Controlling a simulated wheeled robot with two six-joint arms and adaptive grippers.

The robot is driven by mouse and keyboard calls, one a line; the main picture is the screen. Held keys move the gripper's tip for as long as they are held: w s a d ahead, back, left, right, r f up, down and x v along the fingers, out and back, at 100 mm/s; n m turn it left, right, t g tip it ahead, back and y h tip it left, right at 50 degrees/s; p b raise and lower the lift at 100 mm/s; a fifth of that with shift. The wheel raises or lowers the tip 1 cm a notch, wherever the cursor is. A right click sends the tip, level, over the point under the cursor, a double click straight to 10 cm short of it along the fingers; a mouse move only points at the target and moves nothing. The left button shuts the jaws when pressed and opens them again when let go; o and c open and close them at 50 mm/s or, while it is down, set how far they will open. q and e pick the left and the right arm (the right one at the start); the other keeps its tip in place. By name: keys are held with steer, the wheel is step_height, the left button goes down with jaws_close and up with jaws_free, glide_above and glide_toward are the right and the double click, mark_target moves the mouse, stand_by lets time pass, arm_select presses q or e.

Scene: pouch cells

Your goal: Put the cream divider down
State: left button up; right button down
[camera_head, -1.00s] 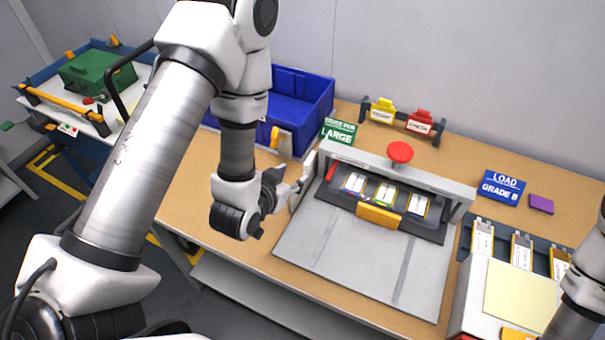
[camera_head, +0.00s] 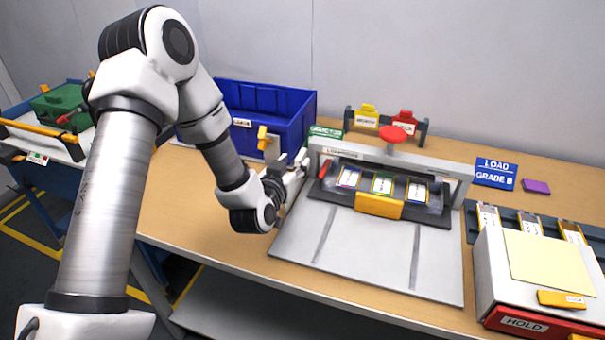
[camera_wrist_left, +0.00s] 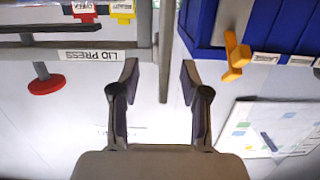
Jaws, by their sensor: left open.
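A flat cream sheet (camera_head: 548,258), which looks like the divider, lies on top of the white box (camera_head: 490,270) marked HOLD at the right. No gripper touches it. My left gripper (camera_head: 296,170) is far to its left, beside the left end of the lid press (camera_head: 340,150). In the left wrist view its two fingers (camera_wrist_left: 158,78) are spread apart with nothing held between them. My right gripper is not in view.
The press holds several cells behind a yellow handle (camera_head: 379,204). A blue bin (camera_head: 265,115) with a yellow catch (camera_head: 262,138) stands behind my left gripper. Yellow and red tags (camera_head: 368,117) stand at the back. The table front left of the press is clear.

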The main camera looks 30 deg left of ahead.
mark_target(297, 160)
arm_select(q)
steer(key=x, duration=0.3)
steer(key=shift+w+a+f, duration=0.1)
steer(key=shift+w+f, duration=0.1)
steer(key=shift+w, duration=0.2)
steer(key=shift+s, duration=0.1)
steer(key=shift+r, duration=0.1)
jaws_close()
step_height(297, 160, up, 18)
steer(key=p, duration=0.1)
steer(key=shift+p, duration=0.4)
